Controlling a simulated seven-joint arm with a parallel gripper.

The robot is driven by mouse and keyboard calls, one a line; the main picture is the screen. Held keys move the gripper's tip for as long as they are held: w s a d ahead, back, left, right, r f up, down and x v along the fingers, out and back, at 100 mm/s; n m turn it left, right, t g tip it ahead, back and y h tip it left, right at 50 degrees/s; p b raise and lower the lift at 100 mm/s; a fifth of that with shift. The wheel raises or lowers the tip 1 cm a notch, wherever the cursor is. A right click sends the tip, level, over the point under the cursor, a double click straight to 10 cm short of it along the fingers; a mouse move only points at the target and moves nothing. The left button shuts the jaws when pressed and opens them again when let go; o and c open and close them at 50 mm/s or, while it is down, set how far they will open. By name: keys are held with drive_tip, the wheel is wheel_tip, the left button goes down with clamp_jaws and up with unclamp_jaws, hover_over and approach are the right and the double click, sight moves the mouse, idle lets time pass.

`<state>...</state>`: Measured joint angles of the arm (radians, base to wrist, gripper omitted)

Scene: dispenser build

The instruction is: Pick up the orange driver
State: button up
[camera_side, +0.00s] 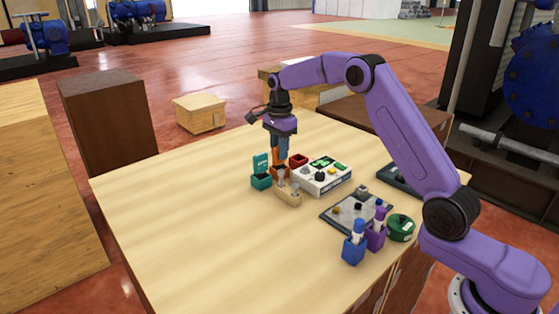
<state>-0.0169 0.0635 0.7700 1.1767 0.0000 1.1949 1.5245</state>
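The orange driver (275,157) appears as a small upright orange piece directly below my gripper. It seems to stand in an orange holder (280,173) on the table, among the small containers.
A teal box (261,182), a red box (299,160), a wooden rack (288,195) with grey-topped tools and a white device (322,180) crowd around the driver. A grey board (345,217), blue holder (353,252) and green round container (401,230) stand right. The table's left is clear.

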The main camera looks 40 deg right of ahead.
clamp_jaws()
wheel_tip(320, 180, up, 10)
drive_tip(key=shift+r, duration=0.1)
idle(0.4)
